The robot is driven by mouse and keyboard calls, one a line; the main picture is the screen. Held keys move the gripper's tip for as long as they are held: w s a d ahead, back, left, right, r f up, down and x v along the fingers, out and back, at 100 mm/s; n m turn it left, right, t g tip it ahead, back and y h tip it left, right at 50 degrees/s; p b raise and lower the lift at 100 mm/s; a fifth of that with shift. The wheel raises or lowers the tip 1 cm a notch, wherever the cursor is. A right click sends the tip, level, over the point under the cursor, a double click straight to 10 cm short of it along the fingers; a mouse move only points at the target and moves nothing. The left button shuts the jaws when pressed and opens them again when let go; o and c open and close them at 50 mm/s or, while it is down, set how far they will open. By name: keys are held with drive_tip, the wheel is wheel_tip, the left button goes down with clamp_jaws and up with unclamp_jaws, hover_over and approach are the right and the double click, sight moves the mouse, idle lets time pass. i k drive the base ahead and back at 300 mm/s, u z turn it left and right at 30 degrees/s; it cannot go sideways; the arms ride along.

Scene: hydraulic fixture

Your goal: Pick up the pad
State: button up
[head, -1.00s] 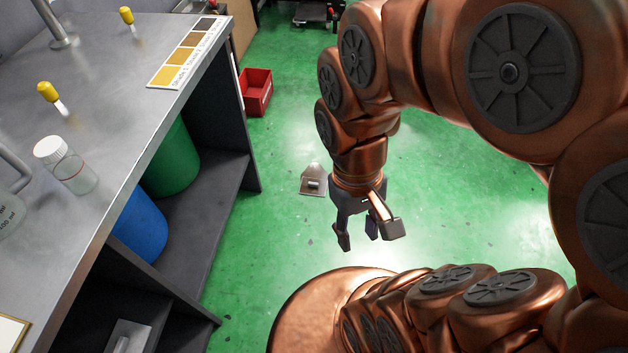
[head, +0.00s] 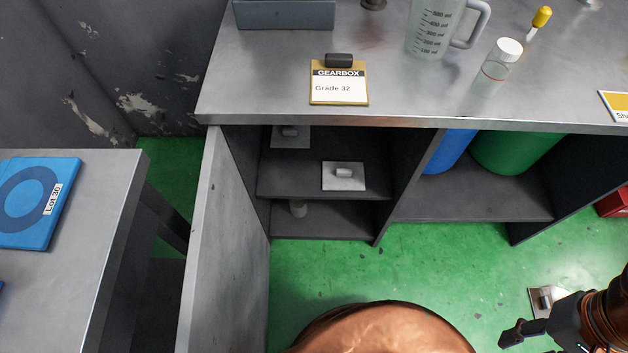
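Several flat grey square pads, each with a small block-like grip on top, are in view. One pad (head: 355,184) lies on the middle shelf under the bench. Another pad (head: 280,142) lies farther back on a higher shelf, partly in shadow. A third pad (head: 536,308) lies on the green floor at the lower right, partly hidden by my gripper. My gripper (head: 520,338) is at the lower right edge, far from the shelf pads. One finger shows clearly and the rest is cut off; its fingers stood apart a second ago. I see nothing held.
The bench top (head: 240,90) carries a Gearbox Grade 32 card (head: 339,90), a measuring jug (head: 430,30) and a capped bottle (head: 497,62). A blue Lot 30 item (head: 20,225) lies on the left table (head: 85,260). Blue and green drums stand under the bench.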

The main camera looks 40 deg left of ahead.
sight(336, 175)
drive_tip(key=u, duration=4.55)
drive_tip(key=k, duration=1.15)
drive_tip(key=z, duration=0.2)
